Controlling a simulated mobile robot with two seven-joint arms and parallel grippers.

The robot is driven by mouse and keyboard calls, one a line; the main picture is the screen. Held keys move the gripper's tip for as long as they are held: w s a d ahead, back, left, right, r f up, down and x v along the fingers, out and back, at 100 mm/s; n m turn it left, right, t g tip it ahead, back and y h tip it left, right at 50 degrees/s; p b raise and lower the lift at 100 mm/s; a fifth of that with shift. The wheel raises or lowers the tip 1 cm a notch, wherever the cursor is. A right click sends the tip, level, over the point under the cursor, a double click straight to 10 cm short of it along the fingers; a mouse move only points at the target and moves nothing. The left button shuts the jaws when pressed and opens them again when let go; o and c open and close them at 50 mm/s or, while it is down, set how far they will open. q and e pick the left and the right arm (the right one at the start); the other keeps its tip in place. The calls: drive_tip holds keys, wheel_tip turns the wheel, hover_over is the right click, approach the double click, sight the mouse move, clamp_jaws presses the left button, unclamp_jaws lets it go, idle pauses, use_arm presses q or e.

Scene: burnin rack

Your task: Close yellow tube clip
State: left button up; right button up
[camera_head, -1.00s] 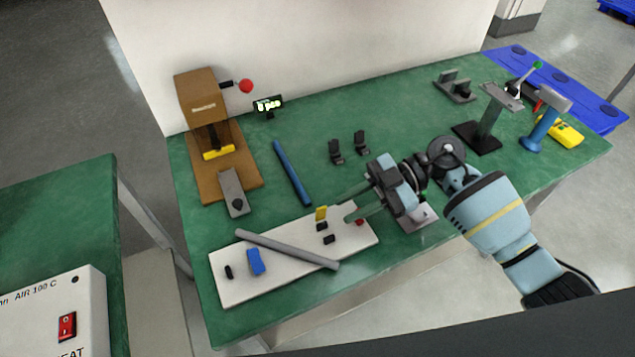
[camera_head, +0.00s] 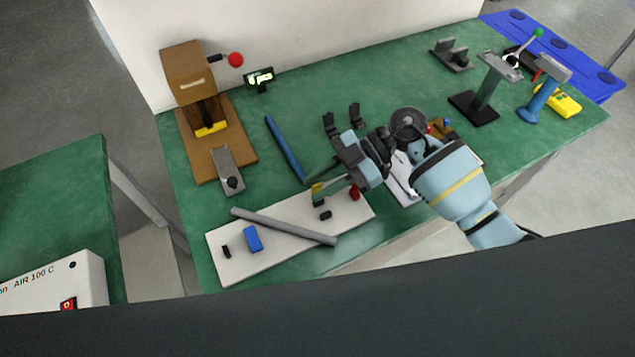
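The yellow tube clip (camera_head: 317,188) stands upright near the back edge of the white board (camera_head: 285,262). My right gripper (camera_head: 312,184) reaches in from the right with its two fingers apart. The fingertips are at the yellow clip, which shows between or just beside them; I cannot tell whether they touch it. A grey tube (camera_head: 285,226) lies slantwise across the board, in front of the yellow clip. My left gripper is not in view.
The board also carries a blue clip (camera_head: 253,238), small black pieces (camera_head: 325,215) and a red piece (camera_head: 354,193). A blue tube (camera_head: 284,148) lies behind. A brown press (camera_head: 195,95) stands at left; a grey-black stand (camera_head: 484,95) is at right. The middle back of the green table is clear.

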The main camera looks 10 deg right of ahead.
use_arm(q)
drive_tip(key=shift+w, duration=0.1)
use_arm(e)
drive_tip(key=shift+s+a+f, duration=0.1)
drive_tip(key=shift+a+f, duration=0.1)
drive_tip(key=shift+a, duration=0.2)
clamp_jaws()
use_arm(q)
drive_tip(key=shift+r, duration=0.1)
